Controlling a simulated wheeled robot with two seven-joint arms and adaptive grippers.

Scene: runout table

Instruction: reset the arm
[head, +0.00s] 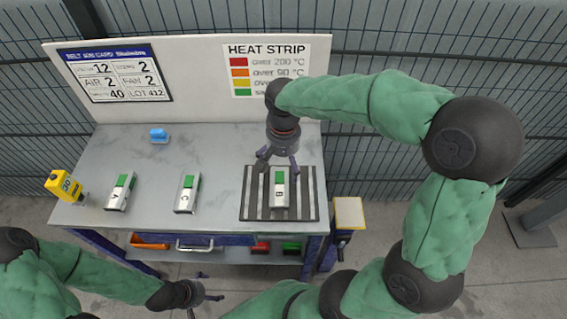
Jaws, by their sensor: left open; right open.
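My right arm, sleeved in green, reaches in from the right. Its gripper (279,168) points down with its fingers spread, just above and behind the block marked B (280,201). Block B is silver with a green strip and lies on the dark striped mat (311,207) at the right of the table. Whether the fingers touch it cannot be told. My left gripper (209,291) is open and empty, low in front of the table's front edge.
Silver blocks marked A (117,200) and C (185,203) with green strips lie left of the mat on the grey table (220,150). A yellow device (64,185) stands at the left edge, a blue item (158,136) at the back. A white panel (200,75) stands behind.

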